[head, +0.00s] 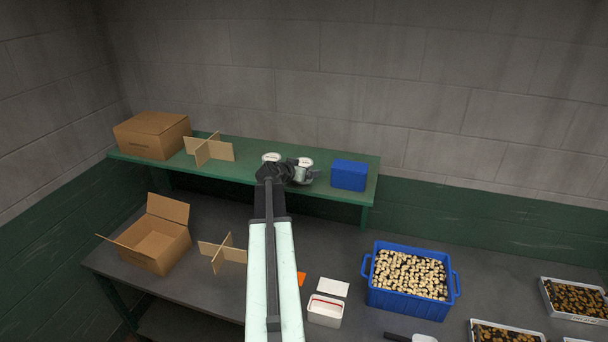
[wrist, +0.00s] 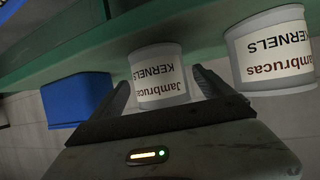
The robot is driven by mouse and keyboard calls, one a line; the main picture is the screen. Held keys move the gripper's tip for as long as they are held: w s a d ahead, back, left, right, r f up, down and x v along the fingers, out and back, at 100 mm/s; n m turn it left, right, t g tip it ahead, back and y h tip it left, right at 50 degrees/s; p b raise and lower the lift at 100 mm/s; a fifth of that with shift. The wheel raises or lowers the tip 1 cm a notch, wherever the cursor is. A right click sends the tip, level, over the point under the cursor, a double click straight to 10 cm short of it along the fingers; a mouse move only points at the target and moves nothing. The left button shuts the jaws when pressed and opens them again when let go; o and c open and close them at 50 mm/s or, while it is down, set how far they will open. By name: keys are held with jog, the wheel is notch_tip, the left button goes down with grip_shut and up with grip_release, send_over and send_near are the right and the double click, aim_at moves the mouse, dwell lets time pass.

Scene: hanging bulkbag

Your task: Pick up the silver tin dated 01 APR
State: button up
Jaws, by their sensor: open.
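Two silver tins with white labels stand on the green shelf: a left tin (head: 271,157) and a right tin (head: 305,161). In the wrist view, which is turned upside down, both labels read "Jambrucas KERNELS"; no date is legible. My gripper (head: 301,173) is open at the right tin. In the wrist view that tin (wrist: 158,78) sits between the two dark fingers, one on each side, with no clear grip on it. The other tin (wrist: 272,50) is outside the fingers, to the right in the wrist view. My arm hides part of the shelf front.
A blue box (head: 349,175) stands right of the tins and shows in the wrist view (wrist: 76,100). A closed carton (head: 152,135) and a cardboard divider (head: 209,150) are farther left on the green shelf (head: 240,174). Below, the grey bench holds a blue crate (head: 408,301) and an open carton (head: 158,242).

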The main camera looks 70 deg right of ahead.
jog(key=b+x, duration=0.1)
jog(key=x, duration=0.2)
jog(key=shift+w+d+f, duration=0.1)
jog(key=shift+d+f, duration=0.1)
jog(key=shift+d, duration=0.1)
jog(key=shift+a+r, duration=0.1)
jog(key=shift+c, duration=1)
jog(key=c, duration=1.5)
